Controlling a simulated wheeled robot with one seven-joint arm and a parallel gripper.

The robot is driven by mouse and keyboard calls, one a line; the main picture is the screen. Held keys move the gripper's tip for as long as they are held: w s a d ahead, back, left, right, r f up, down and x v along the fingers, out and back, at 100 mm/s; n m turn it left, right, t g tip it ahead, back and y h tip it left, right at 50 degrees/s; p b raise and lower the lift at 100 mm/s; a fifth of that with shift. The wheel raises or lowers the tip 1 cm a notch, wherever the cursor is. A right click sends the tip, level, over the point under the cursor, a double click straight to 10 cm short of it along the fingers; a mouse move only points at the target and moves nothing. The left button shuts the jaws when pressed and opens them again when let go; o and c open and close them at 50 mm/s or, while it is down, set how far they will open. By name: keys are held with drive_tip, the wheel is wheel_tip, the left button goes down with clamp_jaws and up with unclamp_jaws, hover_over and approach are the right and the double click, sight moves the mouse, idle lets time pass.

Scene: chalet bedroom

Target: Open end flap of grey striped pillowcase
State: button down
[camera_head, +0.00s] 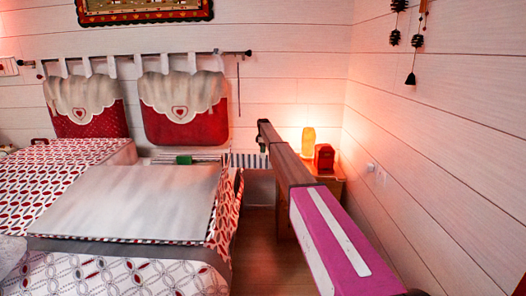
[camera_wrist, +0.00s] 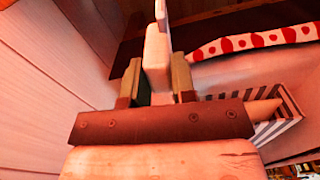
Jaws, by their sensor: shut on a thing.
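A grey-and-white striped cloth (camera_head: 245,160), which looks like the pillowcase, shows at the head end of the bed, partly behind my arm. In the wrist view its striped band (camera_wrist: 288,105) stands at the right, apart from the fingers, with a folded edge; I cannot tell how far its end is open. My gripper (camera_wrist: 157,88) points away from the camera, its two olive fingers on either side of a pale upright thing (camera_wrist: 157,50). It is shut on that pale thing; I cannot tell whether it is part of the pillowcase. The fingertips are not clear in the head view.
A flat grey-white panel (camera_head: 145,200) lies on the patterned bed (camera_head: 110,270). Red cushions (camera_head: 187,110) hang on the wall behind. A bedside table (camera_head: 333,184) with a glowing lamp (camera_head: 308,142) and a red box (camera_head: 323,158) stands right. The wood floor (camera_head: 265,265) beside the bed is clear.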

drive_tip(key=c, duration=0.9)
unclamp_jaws()
drive_tip(key=shift+r, duration=0.15)
wheel_tip(320, 180, up, 11)
drive_tip(key=shift+f, duration=0.2)
